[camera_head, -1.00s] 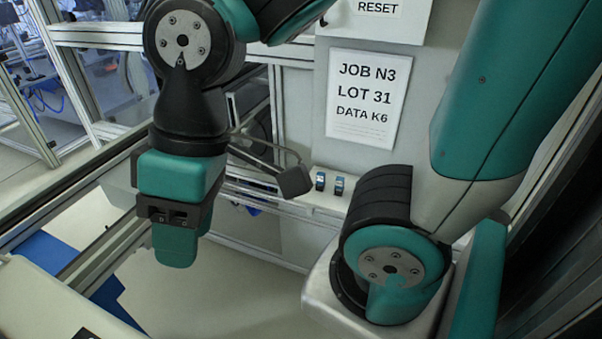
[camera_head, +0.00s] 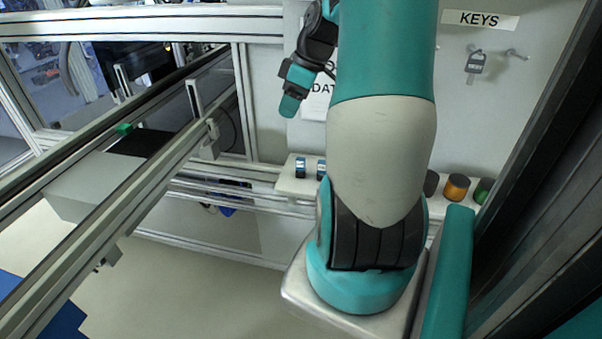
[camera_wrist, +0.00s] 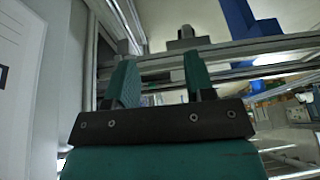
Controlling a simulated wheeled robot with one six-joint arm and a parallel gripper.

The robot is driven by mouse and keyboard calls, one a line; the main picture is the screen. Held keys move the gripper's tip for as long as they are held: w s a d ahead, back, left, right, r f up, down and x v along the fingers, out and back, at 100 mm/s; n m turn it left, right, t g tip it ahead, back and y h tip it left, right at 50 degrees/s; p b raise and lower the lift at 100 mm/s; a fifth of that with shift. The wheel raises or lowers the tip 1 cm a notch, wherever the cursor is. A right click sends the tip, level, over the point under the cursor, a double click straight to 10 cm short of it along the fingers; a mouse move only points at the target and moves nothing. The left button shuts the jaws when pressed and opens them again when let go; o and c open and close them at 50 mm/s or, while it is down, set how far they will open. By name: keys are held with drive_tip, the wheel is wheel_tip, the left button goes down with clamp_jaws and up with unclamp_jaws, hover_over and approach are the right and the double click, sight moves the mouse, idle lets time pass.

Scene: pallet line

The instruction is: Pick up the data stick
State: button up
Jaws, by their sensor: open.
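Two small dark items with blue faces, which look like data sticks, stand side by side on a pale ledge (camera_head: 287,185) at the back wall in the head view. The left one (camera_head: 300,167) is clear. The right one (camera_head: 321,168) is partly hidden by my arm. Any lettering on them is too small to read. My gripper (camera_head: 290,106) is above the ledge, apart from both sticks. In the wrist view my gripper (camera_wrist: 160,75) has its two teal fingers spread, with nothing between them. No data stick is recognisable in that view.
Rails (camera_head: 150,185) run along the left. A key (camera_head: 475,63) hangs under a KEYS sign (camera_head: 480,19). An orange-topped cylinder (camera_head: 456,187) and a green-topped one (camera_head: 482,190) stand right of my arm. A notice (camera_head: 316,103) is mostly hidden behind my arm.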

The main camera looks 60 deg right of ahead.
approach(301, 158)
drive_tip(key=shift+m+h, duration=0.3)
drive_tip(key=x, duration=0.2)
drive_tip(key=p+x, duration=0.1)
drive_tip(key=x, duration=0.1)
drive_tip(key=shift+a, duration=0.3)
drive_tip(key=shift+p+x, duration=0.75)
drive_tip(key=shift+x, duration=2.4)
clamp_jaws()
